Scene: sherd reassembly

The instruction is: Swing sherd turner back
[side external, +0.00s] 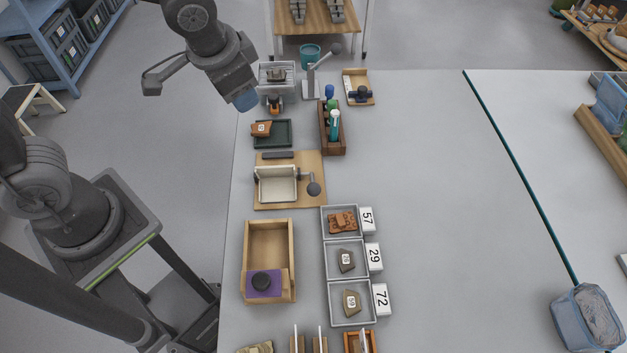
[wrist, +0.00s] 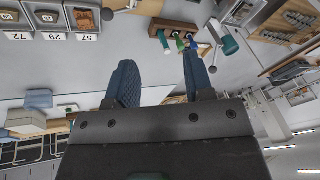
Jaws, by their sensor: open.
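What looks like the sherd turner (side external: 262,201) is a wooden board with a pale, open-topped cradle and a lever. The lever's dark ball knob (side external: 313,189) lies at the right side of the board, low over it. A dark block sits at the board's back edge. My gripper (side external: 243,100) is raised well behind and left of the turner, apart from it. In the wrist view my gripper (wrist: 160,82) shows two blue fingers spread wide with nothing between them. The turner cannot be made out clearly in the wrist view.
A green tray (side external: 283,141) with a brown sherd and a brown rack (side external: 333,147) of bottles stand behind the turner. In front are a wooden box (side external: 249,245) and grey trays (side external: 327,232) with sherds, labelled 57, 29 and 72. The table's middle right is clear.

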